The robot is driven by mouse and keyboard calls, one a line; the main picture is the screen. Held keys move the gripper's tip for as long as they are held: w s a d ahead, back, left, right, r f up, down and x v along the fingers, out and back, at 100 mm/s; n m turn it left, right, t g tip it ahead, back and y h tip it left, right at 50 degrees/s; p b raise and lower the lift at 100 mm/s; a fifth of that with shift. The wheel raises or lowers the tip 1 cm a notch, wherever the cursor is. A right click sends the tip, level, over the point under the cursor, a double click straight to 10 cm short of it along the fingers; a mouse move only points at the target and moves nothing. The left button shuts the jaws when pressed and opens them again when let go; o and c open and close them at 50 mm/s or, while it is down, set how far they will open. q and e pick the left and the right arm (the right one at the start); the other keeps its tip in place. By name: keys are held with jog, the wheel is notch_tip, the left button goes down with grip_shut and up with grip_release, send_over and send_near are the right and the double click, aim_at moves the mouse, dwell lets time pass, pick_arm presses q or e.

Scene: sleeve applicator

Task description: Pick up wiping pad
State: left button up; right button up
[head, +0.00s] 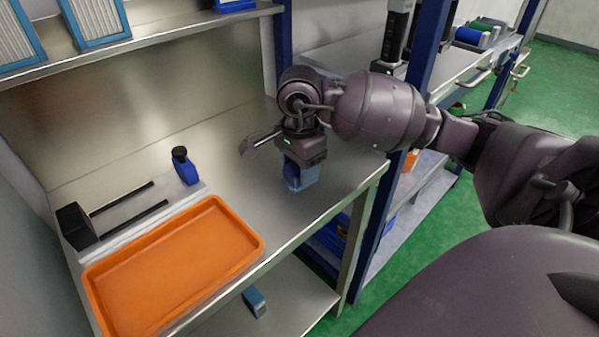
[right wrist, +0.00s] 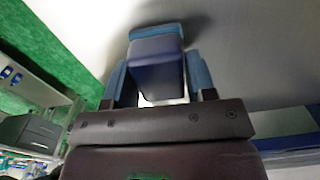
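The wiping pad, a blue block with a lighter blue base, is under my right gripper (head: 298,168) in the head view, at the right part of the steel bench top. The pad (head: 303,181) is partly hidden by the gripper there. In the right wrist view the pad (right wrist: 157,68) sits between the two light blue fingers of the right gripper (right wrist: 158,82). My left gripper is not in view.
An orange tray (head: 175,268) lies on the bench (head: 235,205) at the left front. Behind it are a fixture with two dark rails (head: 128,208) and a blue bottle-like object (head: 185,166). A blue rack post (head: 418,75) stands right of my gripper.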

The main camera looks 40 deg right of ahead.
jog(key=c, duration=0.4)
jog(key=shift+o, duration=0.2)
jog(key=shift+r, duration=0.15)
notch_tip(320, 180, up, 10)
jog(key=shift+r+p, duration=0.1)
jog(key=shift+p, duration=0.65)
notch_tip(320, 180, up, 10)
jog(key=p, duration=0.1)
jog(key=shift+f, duration=0.2)
